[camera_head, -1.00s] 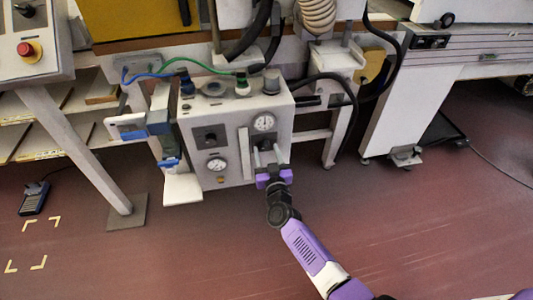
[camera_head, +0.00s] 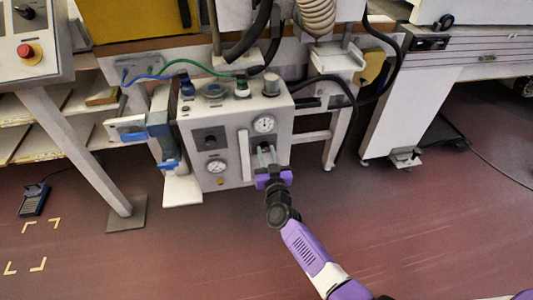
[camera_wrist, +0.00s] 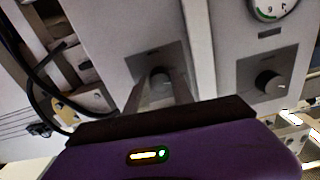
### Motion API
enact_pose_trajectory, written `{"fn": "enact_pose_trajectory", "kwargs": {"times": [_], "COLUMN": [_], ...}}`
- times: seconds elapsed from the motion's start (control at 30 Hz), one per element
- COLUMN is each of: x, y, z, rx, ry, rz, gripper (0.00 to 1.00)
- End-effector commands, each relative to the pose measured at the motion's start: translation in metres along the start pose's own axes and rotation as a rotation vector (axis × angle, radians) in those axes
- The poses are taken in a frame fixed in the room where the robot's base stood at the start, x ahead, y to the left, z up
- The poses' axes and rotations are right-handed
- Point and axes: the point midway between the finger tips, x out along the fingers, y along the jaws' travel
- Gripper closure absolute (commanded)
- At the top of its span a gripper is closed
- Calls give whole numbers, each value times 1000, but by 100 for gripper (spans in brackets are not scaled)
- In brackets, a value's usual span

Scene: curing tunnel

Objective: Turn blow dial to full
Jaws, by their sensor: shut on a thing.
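A pale control box (camera_head: 235,175) carries two dials and two round gauges on its front. My gripper (camera_head: 266,152) is at the dial on the right, below the upper right gauge (camera_head: 264,123). In the wrist view my gripper (camera_wrist: 160,92) has its two fingers shut on this dial's knob (camera_wrist: 161,76), on a grey plate. Its pointer and scale cannot be read. The other dial (camera_head: 210,140), black on a dark plate, sits at the upper left of the front; it also shows at right in the wrist view (camera_wrist: 271,84). I cannot tell which label either dial bears.
A white vertical strip (camera_head: 244,155) stands beside the held dial. Blue and green hoses (camera_head: 190,64) run above the box, and a black cable (camera_head: 350,90) loops to its right.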

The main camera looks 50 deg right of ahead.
Motion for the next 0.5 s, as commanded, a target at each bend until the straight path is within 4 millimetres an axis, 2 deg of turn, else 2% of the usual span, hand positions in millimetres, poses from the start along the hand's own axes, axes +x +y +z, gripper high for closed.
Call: {"fn": "enact_pose_trajectory", "kwargs": {"times": [0.5], "x": [0], "y": [-1], "z": [0], "rx": [428], "ry": [0], "rz": [0], "gripper": [100]}}
